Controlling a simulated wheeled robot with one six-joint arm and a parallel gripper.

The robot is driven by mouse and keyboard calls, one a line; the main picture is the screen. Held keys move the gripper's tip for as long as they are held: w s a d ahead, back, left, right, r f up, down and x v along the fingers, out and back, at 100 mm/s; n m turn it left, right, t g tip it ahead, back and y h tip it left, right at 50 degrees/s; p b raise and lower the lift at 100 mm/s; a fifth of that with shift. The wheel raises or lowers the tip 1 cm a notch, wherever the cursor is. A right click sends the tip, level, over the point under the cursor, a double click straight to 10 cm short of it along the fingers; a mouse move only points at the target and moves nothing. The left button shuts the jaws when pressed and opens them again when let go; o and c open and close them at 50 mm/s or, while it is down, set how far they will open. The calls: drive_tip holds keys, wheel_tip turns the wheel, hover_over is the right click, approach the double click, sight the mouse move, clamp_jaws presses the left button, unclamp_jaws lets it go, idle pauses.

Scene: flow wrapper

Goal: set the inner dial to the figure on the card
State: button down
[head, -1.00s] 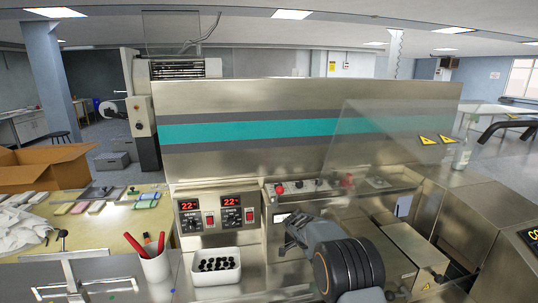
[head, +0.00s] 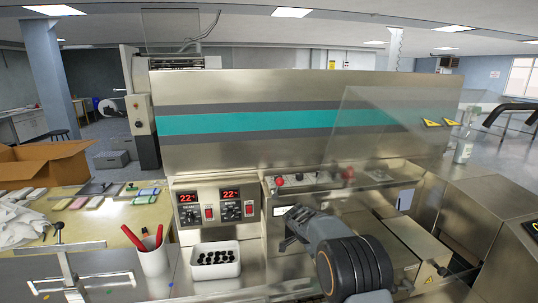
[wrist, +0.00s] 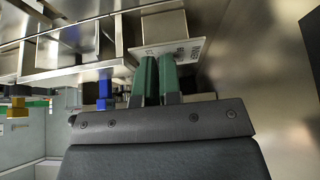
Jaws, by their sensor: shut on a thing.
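Two dial units sit side by side on the machine's front. The left dial (head: 187,215) and the right dial (head: 230,212) each have a red readout above that seems to show 22; their labels are too small to read. My gripper (head: 292,225) is to the right of them, close to the machine's front. In the wrist view its green fingers (wrist: 158,78) are shut at the lower edge of a white card (wrist: 180,50) with small dark print. The figure on the card cannot be read. A white patch beside the gripper in the head view may be the card.
A red switch (head: 209,213) sits beside the left dial. A white bin of black parts (head: 216,274) and a cup with red-handled tools (head: 153,258) stand below the dials. A clear guard (head: 385,130) slants above my arm. A blue block (wrist: 104,92) shows left of the fingers.

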drive_tip(key=shift+s+d+f+b, duration=0.2)
drive_tip(key=shift+s+b, duration=0.2)
drive_tip(key=shift+b, duration=0.35)
drive_tip(key=shift+s+d+f+b, duration=0.1)
drive_tip(key=shift+s+d+b, duration=0.2)
drive_tip(key=shift+b, duration=0.4)
drive_tip(key=shift+s+a+f+b, duration=0.15)
drive_tip(key=shift+a+b, duration=0.15)
drive_tip(key=shift+b, duration=0.15)
drive_tip(key=shift+a+r+p, duration=0.15)
drive_tip(key=shift+r+p, duration=0.15)
drive_tip(key=shift+r, duration=0.2)
wheel_tip(320, 180, up, 6)
drive_tip(key=p, duration=0.2)
drive_tip(key=shift+f+p, duration=0.1)
drive_tip(key=shift+p, duration=0.25)
